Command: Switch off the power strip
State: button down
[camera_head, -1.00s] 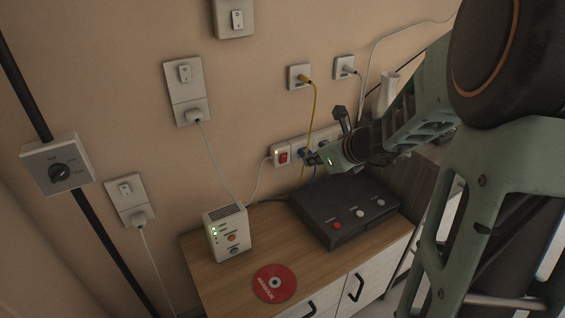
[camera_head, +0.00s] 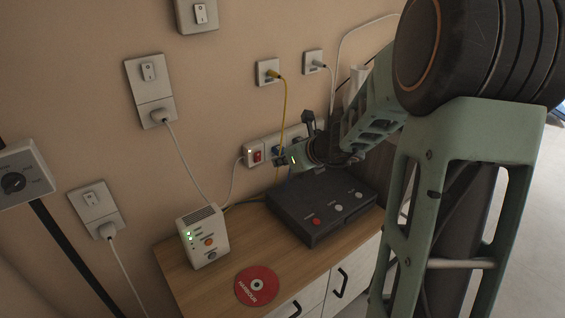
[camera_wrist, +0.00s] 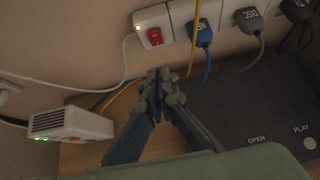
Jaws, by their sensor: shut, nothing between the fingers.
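The power strip (camera_head: 249,160) is fixed on the wall above the cabinet, a long white bar with several plugs in it. At its left end is a red rocker switch (camera_wrist: 155,37), with a small lit lamp (camera_wrist: 138,29) beside it in the wrist view. The switch also shows in the head view (camera_head: 257,156). My gripper (camera_wrist: 160,74) is shut and empty, its fingertips just below the switch in the wrist view and apart from it in that picture. In the head view my gripper (camera_head: 282,161) is just right of the switch, partly covering the strip.
A blue plug (camera_wrist: 200,34) and a grey plug (camera_wrist: 248,20) sit right of the switch. A yellow cable (camera_head: 283,115) hangs close by. A black box with buttons (camera_head: 318,206), a white device (camera_head: 202,237) and a red disc (camera_head: 256,286) lie on the cabinet.

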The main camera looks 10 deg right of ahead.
aim_at(258, 155)
jog(key=shift+w+a+f+b, duration=0.1)
jog(key=shift+w+a+f, duration=0.45)
jog(key=shift+w, duration=0.75)
jog(key=shift+w+a+f+b, duration=0.15)
jog(key=shift+w+a+f, duration=0.35)
jog(key=shift+w, duration=0.8)
jog(key=shift+w+a+f+b, duration=0.1)
jog(key=shift+w+a+f, duration=0.4)
jog(key=shift+w, duration=0.8)
jog(key=shift+a+r, duration=0.1)
jog(key=shift+w+a+r+p, duration=0.2)
jog(key=shift+w+p, duration=0.1)
jog(key=shift+p, duration=0.1)
jog(key=shift+d+f, duration=0.1)
jog(key=shift+f, duration=0.05)
